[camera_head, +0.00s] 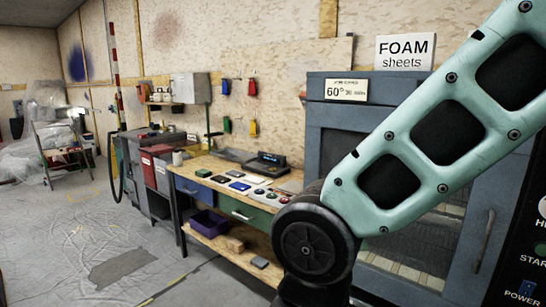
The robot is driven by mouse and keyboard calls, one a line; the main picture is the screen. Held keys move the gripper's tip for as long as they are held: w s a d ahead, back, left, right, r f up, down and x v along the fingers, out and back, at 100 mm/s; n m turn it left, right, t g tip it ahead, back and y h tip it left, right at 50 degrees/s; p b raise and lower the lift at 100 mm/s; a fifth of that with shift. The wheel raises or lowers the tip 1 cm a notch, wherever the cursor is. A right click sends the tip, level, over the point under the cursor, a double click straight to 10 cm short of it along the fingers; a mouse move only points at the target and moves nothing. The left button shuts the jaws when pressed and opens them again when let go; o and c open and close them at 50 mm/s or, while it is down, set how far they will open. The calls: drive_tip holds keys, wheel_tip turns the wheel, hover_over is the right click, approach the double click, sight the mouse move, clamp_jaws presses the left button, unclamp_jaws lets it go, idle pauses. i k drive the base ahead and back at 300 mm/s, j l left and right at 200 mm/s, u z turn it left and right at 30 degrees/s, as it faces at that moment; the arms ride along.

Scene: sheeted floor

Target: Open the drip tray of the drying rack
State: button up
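A blue-grey cabinet (314,125) with a framed door stands at the right, and it may be the drying rack. A label reading about 60° and 30 min is on its top. A vertical bar handle (484,241) is on the right of its door. Pale slats or sheets (405,272) show low behind the door pane. I cannot make out a drip tray; the cabinet's bottom is outside the picture. My teal arm crosses in front of the cabinet and hides much of its door. My gripper is not in view.
A wooden workbench (202,165) with drawers stands left of the cabinet, with a purple bin (208,223) on its lower shelf. Red and grey units (150,170) stand beyond it. A control panel (528,250) is close at the right edge. The sheeted floor (60,250) at left is open.

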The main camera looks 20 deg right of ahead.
sight(241, 157)
drive_tip(key=z, duration=0.2)
drive_tip(key=i+u, duration=0.2)
drive_tip(key=i, duration=0.3)
drive_tip(key=i+j+u, duration=0.1)
drive_tip(key=i+u, duration=0.2)
drive_tip(key=i, duration=0.35)
drive_tip(key=i+u, duration=0.3)
drive_tip(key=i, duration=0.4)
drive_tip(key=i+l+u, duration=0.3)
drive_tip(key=i, duration=0.35)
drive_tip(key=i+z, duration=0.1)
drive_tip(key=i, duration=0.6)
drive_tip(key=i+j+z, duration=0.1)
drive_tip(key=i, duration=0.55)
drive_tip(key=i+z, duration=0.6)
drive_tip(key=z, duration=0.15)
drive_tip(key=i+z, duration=0.4)
drive_tip(key=i, duration=0.1)
